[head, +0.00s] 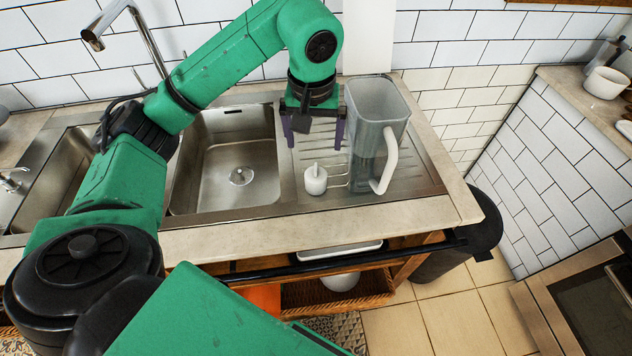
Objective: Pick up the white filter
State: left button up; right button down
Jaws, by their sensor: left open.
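A small white filter (316,181) with a thin knob on top stands upright on the ribbed drainboard of the sink. My left gripper (315,141) points down above and slightly behind it. Its two dark fingers are apart, with nothing seen between them. The filter appears below the fingers and apart from them. My right gripper is not in this view.
A tall clear pitcher (376,125) with a white handle stands just right of the filter, close to the right finger. Sink basins (230,170) lie to the left. The counter's front edge (320,230) is clear. A chrome faucet (145,40) rises at the back left.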

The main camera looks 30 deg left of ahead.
aim_at(316, 167)
pick_arm(q)
jog(key=f+p, duration=0.1)
jog(key=f, duration=0.3)
jog(key=w+f+p, duration=0.1)
jog(key=f+p, duration=0.1)
jog(key=f, duration=0.2)
jog(key=w+f+p, duration=0.1)
jog(key=f, duration=0.3)
jog(key=shift+a, duration=0.35)
jog(key=shift+f, duration=0.1)
jog(key=c, duration=1.4)
